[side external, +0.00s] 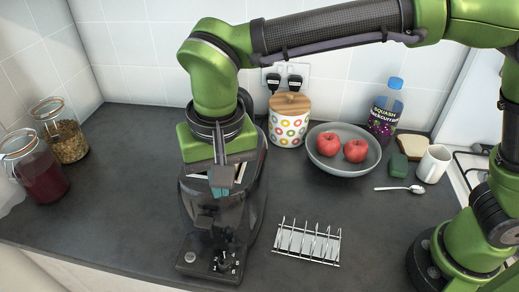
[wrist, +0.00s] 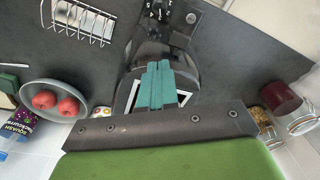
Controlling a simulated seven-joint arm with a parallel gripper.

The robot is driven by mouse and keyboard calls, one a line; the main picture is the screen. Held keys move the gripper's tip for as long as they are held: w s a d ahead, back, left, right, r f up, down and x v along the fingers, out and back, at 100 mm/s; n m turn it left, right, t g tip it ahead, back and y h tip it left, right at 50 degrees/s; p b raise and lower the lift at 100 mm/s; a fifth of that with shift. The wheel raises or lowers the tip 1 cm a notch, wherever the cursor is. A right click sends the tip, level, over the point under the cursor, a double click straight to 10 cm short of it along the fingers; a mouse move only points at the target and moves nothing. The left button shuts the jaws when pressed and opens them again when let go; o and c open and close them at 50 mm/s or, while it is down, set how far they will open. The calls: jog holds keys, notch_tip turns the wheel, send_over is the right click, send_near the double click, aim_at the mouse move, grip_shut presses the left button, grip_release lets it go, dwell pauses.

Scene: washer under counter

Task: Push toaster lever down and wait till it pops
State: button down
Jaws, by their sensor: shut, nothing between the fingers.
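The toaster (side external: 255,215) is dark and glossy and stands on the counter at centre left of the side view. Its front panel has a dial and a round button at the base. It also shows in the wrist view (wrist: 148,50), beyond my fingers. My gripper (side external: 221,185) is over the front of the toaster, pointing down. Its teal fingertips (wrist: 158,75) are shut together with nothing between them. Pale slot edges show on both sides of the fingers. The lever cannot be made out behind the gripper, and I cannot tell whether the fingers touch it.
A wire toast rack (side external: 307,242) stands right of the toaster. Behind are a spotted jar (side external: 289,125), a grey bowl (side external: 345,165) with two red apples, and a squash bottle (side external: 385,110). A mug (side external: 433,164) and spoon (side external: 400,189) lie right. Two glass jars (side external: 35,168) stand left.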

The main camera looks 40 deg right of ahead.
aim_at(203, 222)
jog(key=a+m, duration=0.1)
jog(key=m, duration=0.1)
jog(key=a+r+m, duration=0.1)
jog(key=a+m, duration=0.1)
jog(key=a+m+h, duration=0.1)
jog(key=m, duration=0.1)
jog(key=shift+a+r, duration=0.25)
jog(key=shift+r, duration=0.1)
jog(key=shift+w+d+f, duration=0.15)
jog(key=shift+f, duration=1.6)
jog(key=shift+w+d+f, duration=0.1)
jog(key=shift+f, duration=1.65)
jog(key=shift+f, duration=0.1)
